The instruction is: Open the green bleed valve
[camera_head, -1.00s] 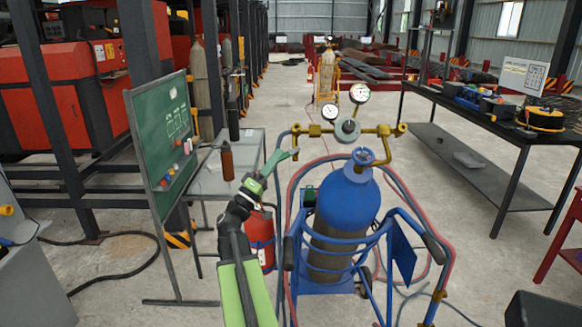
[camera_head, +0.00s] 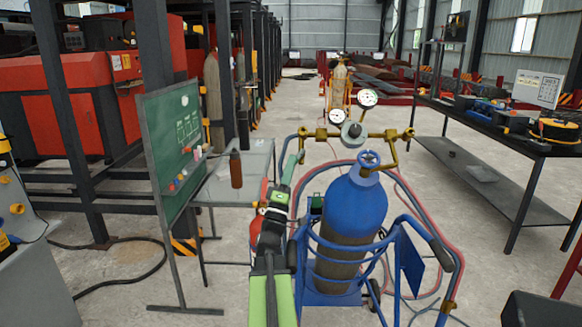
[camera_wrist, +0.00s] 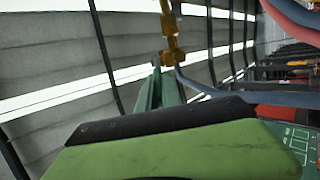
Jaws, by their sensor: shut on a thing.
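My gripper (camera_head: 289,163) reaches up from the bottom of the head view, with green fingers close together just below the left end of the brass manifold (camera_head: 321,133). In the wrist view the fingertips (camera_wrist: 157,76) meet a brass fitting (camera_wrist: 173,52) on a blue hose. My gripper is shut at this fitting, where the green bleed valve sits. The valve's handle is mostly hidden and cannot be told apart from the green fingers. Two round gauges (camera_head: 367,98) and a grey knob stand on the manifold, above the blue cylinder (camera_head: 357,205).
The cylinder stands in a blue cart (camera_head: 408,262) with red and blue hoses looping around it. A red extinguisher (camera_head: 256,228) is close behind my arm. A green board (camera_head: 180,140) and grey table (camera_head: 243,172) stand left, a black workbench (camera_head: 480,125) right. Open floor lies behind.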

